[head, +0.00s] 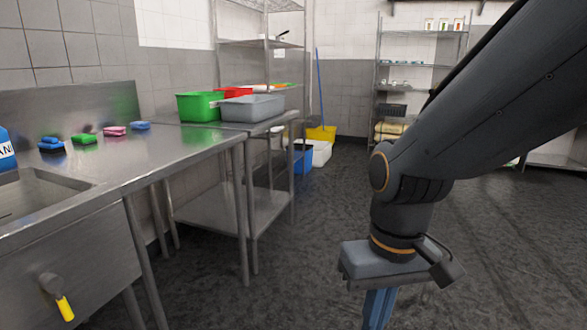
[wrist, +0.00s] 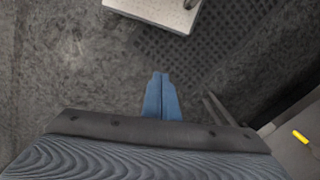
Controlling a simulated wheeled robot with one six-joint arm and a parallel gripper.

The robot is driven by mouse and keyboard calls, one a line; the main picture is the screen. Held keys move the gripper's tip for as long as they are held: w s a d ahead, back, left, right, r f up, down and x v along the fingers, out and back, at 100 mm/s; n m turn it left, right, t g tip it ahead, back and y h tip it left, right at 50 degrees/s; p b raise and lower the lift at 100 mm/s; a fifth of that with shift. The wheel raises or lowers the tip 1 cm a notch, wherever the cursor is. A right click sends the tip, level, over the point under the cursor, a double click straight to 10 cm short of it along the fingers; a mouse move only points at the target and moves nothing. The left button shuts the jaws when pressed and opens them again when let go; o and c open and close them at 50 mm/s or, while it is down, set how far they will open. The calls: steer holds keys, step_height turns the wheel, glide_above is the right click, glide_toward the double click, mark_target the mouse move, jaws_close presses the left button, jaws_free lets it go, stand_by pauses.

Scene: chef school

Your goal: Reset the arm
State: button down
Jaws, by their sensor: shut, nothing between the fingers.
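My arm comes in from the upper right in the head view and bends down at the wrist. My gripper (head: 377,312) points down over the dark floor, to the right of the steel counter. Its blue fingers run off the bottom edge of the head view. In the wrist view my gripper (wrist: 160,76) shows its two blue fingers pressed together with nothing between them. Only floor shows beneath the fingertips.
A steel sink counter (head: 160,165) stands at left, with several sponges and a green bin (head: 198,106) and a grey bin (head: 250,107) on the tables. Shelves (head: 420,65) stand at the back. The dark floor (head: 300,250) between is clear. A pale box-like object (wrist: 165,10) shows in the wrist view.

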steer(key=d+r+m+p, duration=0.2)
steer(key=d+r+p, duration=0.4)
steer(key=p, duration=0.7)
steer(key=shift+d+r+h, duration=0.3)
steer(key=shift+d+r, duration=0.05)
